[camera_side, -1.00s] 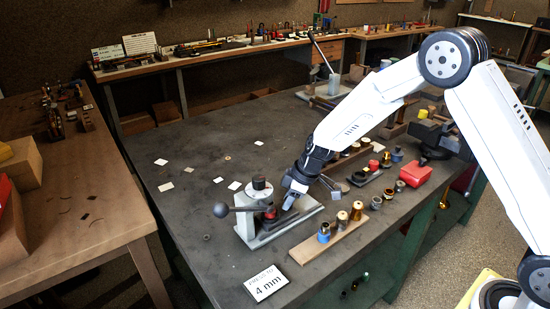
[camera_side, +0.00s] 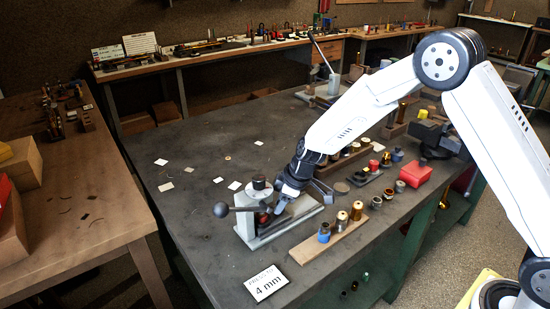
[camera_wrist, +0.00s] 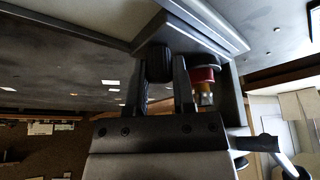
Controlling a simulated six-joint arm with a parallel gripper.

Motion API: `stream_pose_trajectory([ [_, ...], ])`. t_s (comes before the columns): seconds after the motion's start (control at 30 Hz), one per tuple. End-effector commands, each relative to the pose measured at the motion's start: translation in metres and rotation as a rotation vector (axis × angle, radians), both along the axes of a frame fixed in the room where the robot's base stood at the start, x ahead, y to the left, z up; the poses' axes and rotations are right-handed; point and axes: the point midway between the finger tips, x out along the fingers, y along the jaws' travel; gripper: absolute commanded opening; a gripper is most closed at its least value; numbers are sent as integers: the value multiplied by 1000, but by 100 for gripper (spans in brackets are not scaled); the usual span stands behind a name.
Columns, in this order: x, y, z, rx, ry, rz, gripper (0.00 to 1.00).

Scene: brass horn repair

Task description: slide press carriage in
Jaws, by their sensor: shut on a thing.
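The bench press (camera_side: 255,222) is a grey base with a short post capped in black and a lever ending in a dark ball. The press carriage (camera_side: 264,218) sits low on it beside the post, with a dull red part mostly hidden by my wrist. My gripper (camera_side: 280,206) reaches down to the carriage from the right. In the wrist view my gripper (camera_wrist: 164,84) has its two fingers closed around a dark knob (camera_wrist: 158,62). The red and brass-coloured part (camera_wrist: 203,84) shows just right of the fingers. How far in the carriage sits is hidden.
A wooden rack (camera_side: 328,242) with several brass and blue-topped pieces stands right of the press. Several white scraps (camera_side: 235,185) lie behind the press. The dark bench left of it is mostly clear.

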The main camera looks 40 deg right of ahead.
Motion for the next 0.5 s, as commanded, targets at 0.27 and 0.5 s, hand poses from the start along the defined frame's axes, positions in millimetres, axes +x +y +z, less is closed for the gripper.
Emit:
stream_pose_trajectory([
  [0.27,0,10,0,2,-1,2,0],
  [0.5,0,10,0,2,-1,3,67],
])
